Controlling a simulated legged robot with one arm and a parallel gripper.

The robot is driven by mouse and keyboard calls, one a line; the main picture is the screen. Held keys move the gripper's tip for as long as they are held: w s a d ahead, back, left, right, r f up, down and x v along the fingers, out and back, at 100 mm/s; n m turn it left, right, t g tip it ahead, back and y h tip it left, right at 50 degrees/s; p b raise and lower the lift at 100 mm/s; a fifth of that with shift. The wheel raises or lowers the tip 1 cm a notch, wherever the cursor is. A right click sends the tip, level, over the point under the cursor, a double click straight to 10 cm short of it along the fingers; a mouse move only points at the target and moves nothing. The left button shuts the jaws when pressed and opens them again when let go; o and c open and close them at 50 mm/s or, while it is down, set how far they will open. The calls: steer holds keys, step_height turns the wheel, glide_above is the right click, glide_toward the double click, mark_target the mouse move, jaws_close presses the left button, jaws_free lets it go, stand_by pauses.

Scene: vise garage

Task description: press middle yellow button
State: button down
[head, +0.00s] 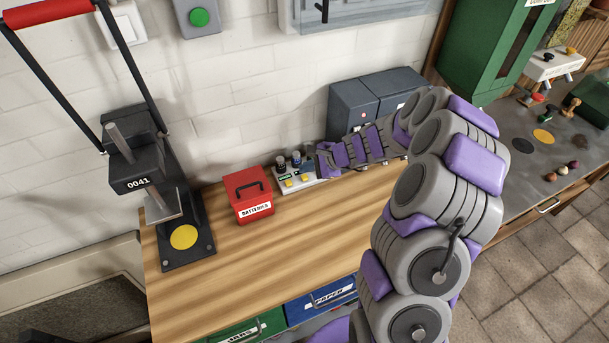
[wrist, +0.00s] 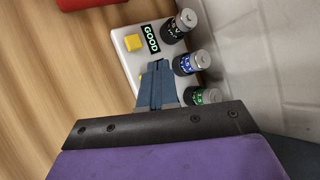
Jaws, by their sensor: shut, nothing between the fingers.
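A white battery tester (head: 306,183) stands on the wooden bench; it also shows in the wrist view (wrist: 126,57). It holds three upright batteries, the middle one with a blue label (wrist: 188,62). One yellow button (wrist: 133,42) lies clear beside a lit "GOOD" display (wrist: 151,38). A sliver of another yellow button shows at the left edge of my fingers; most of the middle row is hidden behind them. Two yellow buttons show in the head view, one at the front left (head: 289,183). My gripper (head: 318,160) is shut and empty over the tester; contact cannot be told.
A red batteries box (head: 252,196) stands left of the tester. Grey cabinets (head: 354,108) stand behind my arm against the white wall. A black press (head: 172,225) with a yellow disc is at the bench's left end. Bare wood lies in front of the tester.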

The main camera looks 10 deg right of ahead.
mark_target(306, 178)
steer(key=shift+r+p, duration=1.7)
steer(key=shift+r, duration=0.65)
steer(key=shift+s+a+r, duration=0.1)
steer(key=shift+a, duration=0.05)
steer(key=s+a+r+n+g, duration=0.2)
steer(key=s+a+r+n, duration=0.3)
steer(key=s+r, duration=0.3)
steer(key=s+a+r+n+g, duration=0.3)
steer(key=s+a+r+n, duration=0.2)
steer(key=s, duration=0.5)
steer(key=s+d+r+n+g+h, duration=0.1)
steer(key=s+d+n+h, duration=0.2)
steer(key=s, duration=0.9)
steer(key=s+d+r+n+g+h, duration=0.1)
steer(key=s+d, duration=0.5)
steer(key=s, duration=0.6)
steer(key=r+n+h, duration=0.1)
steer(key=n+h, duration=0.1)
steer(key=h, duration=0.1)
steer(key=shift+d+r, duration=0.2)
steer(key=shift+d, duration=0.1)
